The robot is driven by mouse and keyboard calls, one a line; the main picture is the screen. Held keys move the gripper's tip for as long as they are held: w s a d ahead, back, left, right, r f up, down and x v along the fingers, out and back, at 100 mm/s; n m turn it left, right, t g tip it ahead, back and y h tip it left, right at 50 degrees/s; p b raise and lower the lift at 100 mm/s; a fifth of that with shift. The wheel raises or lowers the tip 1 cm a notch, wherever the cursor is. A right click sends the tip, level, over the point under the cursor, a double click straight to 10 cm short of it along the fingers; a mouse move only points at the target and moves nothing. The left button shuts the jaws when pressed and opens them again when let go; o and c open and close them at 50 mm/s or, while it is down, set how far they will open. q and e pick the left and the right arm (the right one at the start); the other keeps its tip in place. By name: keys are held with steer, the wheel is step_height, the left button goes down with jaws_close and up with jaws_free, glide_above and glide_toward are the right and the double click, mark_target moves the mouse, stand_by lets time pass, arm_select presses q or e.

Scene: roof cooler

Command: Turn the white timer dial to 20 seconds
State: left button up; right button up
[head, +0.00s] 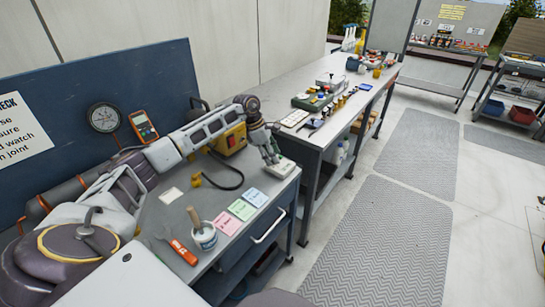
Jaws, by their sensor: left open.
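A small white-and-grey box (281,167), which looks like the timer, sits at the far right corner of the grey bench top. Its dial is too small and too covered by my gripper for me to read a setting. My left gripper (271,159) points down at the left side of this box, with its fingers open. I cannot tell whether the fingertips touch the box or the dial. My right gripper is not in view.
A yellow box (237,139) with a red part stands behind my left arm, and a black cable loops nearby. Pink, green and blue cards (241,209), a white pot (204,238) and an orange-handled tool (183,252) lie nearer. A long table (345,118) stands beyond.

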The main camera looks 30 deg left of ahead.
arm_select(q)
steer(key=v, duration=1.1)
stand_by(0.6)
